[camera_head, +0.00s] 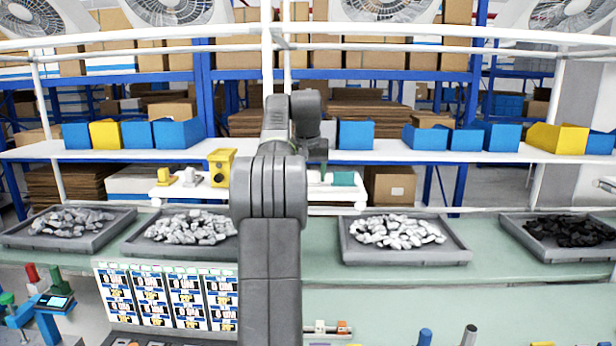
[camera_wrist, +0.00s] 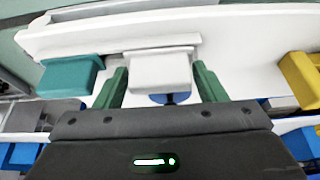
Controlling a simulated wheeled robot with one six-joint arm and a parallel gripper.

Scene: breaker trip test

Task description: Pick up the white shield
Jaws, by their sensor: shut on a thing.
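The white shield (camera_wrist: 158,72) is a pale block near the top middle of the wrist view. My gripper (camera_wrist: 160,80) has its two green fingers on either side of it, shut on the shield. The shield appears at or just above the white shelf (camera_wrist: 240,35); I cannot tell whether it still touches it. In the head view my arm hides most of the shield and the gripper.
A teal block (camera_wrist: 70,75) sits close on one side of the shield, and it also shows in the head view (camera_head: 343,179). A yellow block (camera_wrist: 300,78) is on the other side. Grey trays of pale pieces (camera_head: 405,256) line the green bench (camera_head: 440,300).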

